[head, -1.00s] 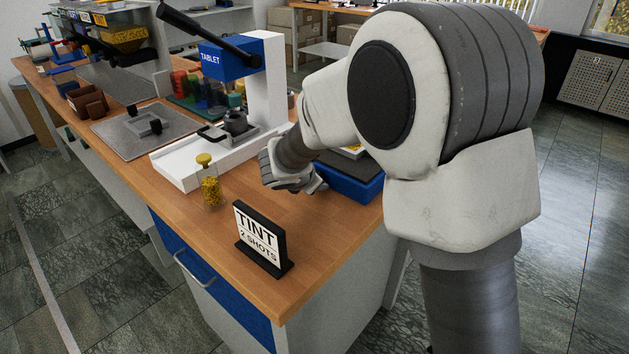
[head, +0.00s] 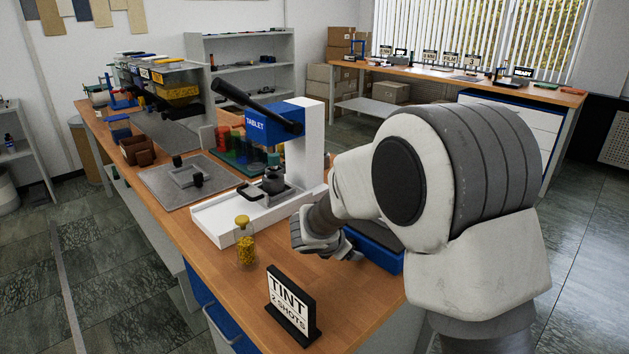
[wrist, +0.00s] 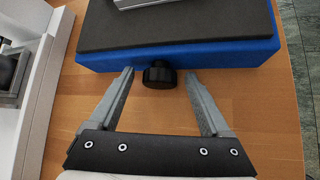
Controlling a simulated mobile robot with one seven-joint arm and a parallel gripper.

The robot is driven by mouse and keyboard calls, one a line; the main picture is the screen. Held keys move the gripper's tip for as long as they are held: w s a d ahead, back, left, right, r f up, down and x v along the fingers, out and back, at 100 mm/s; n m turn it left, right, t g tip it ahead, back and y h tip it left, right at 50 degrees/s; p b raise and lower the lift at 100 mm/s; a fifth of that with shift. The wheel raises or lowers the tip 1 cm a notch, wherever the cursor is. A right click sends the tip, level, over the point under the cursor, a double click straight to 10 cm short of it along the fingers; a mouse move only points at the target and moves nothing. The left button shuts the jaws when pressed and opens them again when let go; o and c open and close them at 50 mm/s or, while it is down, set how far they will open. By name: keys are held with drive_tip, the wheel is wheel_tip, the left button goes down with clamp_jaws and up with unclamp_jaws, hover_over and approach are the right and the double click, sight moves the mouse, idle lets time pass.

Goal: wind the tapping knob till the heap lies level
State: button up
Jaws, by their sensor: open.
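The tapping knob (wrist: 160,75) is a small black knob on the front face of a blue box (wrist: 240,52) with a dark top. In the wrist view my gripper (wrist: 160,82) is open, with one finger on each side of the knob and a gap to it on both sides. In the head view my arm covers much of the blue box (head: 374,250), and the knob is hidden there. A pale grey metal piece (wrist: 145,3) on the box is cut off by the top of the wrist view. The heap cannot be made out in either view.
A white and blue tablet press (head: 305,150) stands left of my arm on the wooden bench. A jar of yellow grains (head: 246,250) and a "TINT 2 SHOTS" sign (head: 291,305) stand near the front edge. Bare bench lies between the sign and the blue box.

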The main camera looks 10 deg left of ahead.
drive_tip(key=shift+w+a+r+n+g+h+p, duration=0.1)
drive_tip(key=shift+r+n+g+h+p, duration=0.4)
drive_tip(key=shift+p, duration=2)
